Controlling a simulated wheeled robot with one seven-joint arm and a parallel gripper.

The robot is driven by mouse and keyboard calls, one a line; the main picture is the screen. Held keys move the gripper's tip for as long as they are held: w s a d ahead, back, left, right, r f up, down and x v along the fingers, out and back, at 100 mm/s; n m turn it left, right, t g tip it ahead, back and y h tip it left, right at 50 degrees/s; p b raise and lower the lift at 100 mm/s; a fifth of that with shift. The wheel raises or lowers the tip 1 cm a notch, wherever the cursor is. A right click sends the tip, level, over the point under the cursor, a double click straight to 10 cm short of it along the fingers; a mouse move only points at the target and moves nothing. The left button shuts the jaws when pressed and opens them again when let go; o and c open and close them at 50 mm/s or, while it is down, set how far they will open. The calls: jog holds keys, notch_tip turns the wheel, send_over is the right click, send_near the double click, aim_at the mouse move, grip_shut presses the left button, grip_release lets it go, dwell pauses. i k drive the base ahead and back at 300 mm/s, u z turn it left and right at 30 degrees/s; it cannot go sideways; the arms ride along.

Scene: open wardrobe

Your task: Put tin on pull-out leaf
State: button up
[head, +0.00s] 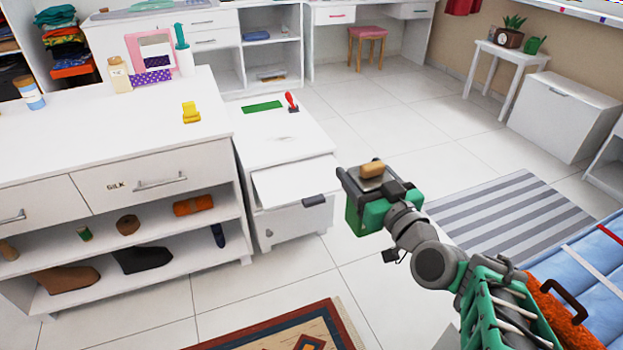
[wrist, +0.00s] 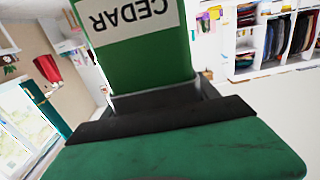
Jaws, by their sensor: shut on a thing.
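The tin is a green box with a white label reading CEDAR, which appears upside down in the wrist view (wrist: 145,58). In the head view my gripper (head: 371,181) is shut on the tin (head: 365,218). A small tan block (head: 371,169) shows on top, between the jaws. The pull-out leaf (head: 293,181) is a white board sticking out from the front of the low white cabinet. The tin is held in the air to the right of the leaf, apart from it. The leaf's visible top is bare.
A green rectangle (head: 262,107) and a red-handled stamp (head: 291,101) are on the low cabinet. The long white dresser (head: 110,130) left of it bears a yellow item (head: 190,112). A striped rug (head: 510,228) lies at right. Open tiled floor surrounds the cabinet's front.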

aim_at(305, 184)
jog(key=u, duration=0.8)
jog(key=i, duration=0.9)
jog(key=u, duration=0.8)
